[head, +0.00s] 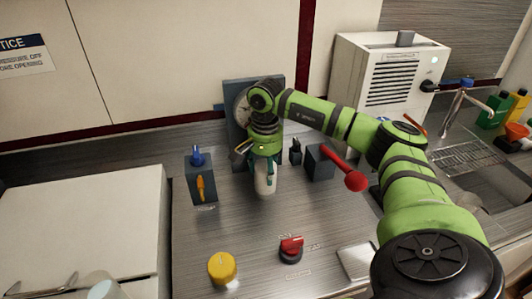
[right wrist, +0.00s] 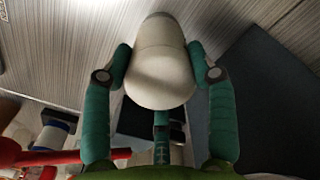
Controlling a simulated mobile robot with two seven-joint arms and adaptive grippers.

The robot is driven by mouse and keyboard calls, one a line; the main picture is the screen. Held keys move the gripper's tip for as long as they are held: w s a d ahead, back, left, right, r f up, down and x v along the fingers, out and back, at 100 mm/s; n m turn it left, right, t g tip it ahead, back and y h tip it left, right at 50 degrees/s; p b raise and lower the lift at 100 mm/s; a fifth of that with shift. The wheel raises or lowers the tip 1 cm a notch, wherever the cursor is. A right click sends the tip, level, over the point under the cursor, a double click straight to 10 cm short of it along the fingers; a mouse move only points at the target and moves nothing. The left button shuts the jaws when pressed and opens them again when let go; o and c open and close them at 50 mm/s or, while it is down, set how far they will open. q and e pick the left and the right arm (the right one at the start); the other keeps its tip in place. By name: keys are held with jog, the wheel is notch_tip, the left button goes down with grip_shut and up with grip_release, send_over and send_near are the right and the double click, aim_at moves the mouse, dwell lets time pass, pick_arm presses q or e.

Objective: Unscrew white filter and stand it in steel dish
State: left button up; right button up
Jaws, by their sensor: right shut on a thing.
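The white filter (head: 265,184) is a pale rounded cylinder below my right gripper (head: 264,168), in front of the grey upright panel. In the right wrist view the filter (right wrist: 160,75) lies between the two green fingers of the gripper (right wrist: 160,58), with a fingertip pressed on each side. My right gripper is shut on it. The wrist hides whether its upper end touches a fitting. A flat, square, silvery piece (head: 357,261) lies at the front right of the counter; I cannot tell whether it is the steel dish. My left gripper is not in view.
A yellow knob (head: 222,267) and red switch (head: 291,246) stand in front. Bare counter lies between.

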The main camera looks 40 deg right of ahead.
jog(key=n, duration=0.6)
jog(key=shift+f+b, duration=0.15)
jog(key=shift+b, duration=0.2)
jog(key=n, duration=0.4)
jog(key=o, duration=1)
jog(key=shift+o, duration=0.2)
jog(key=m, duration=0.4)
jog(key=m+p, duration=0.1)
jog(key=m, duration=0.3)
jog(key=shift+m, duration=0.4)
jog(key=m, duration=0.4)
jog(key=shift+m+p, duration=0.3)
jog(key=shift+p, duration=0.1)
jog(key=m, duration=0.4)
jog(key=shift+m, duration=0.3)
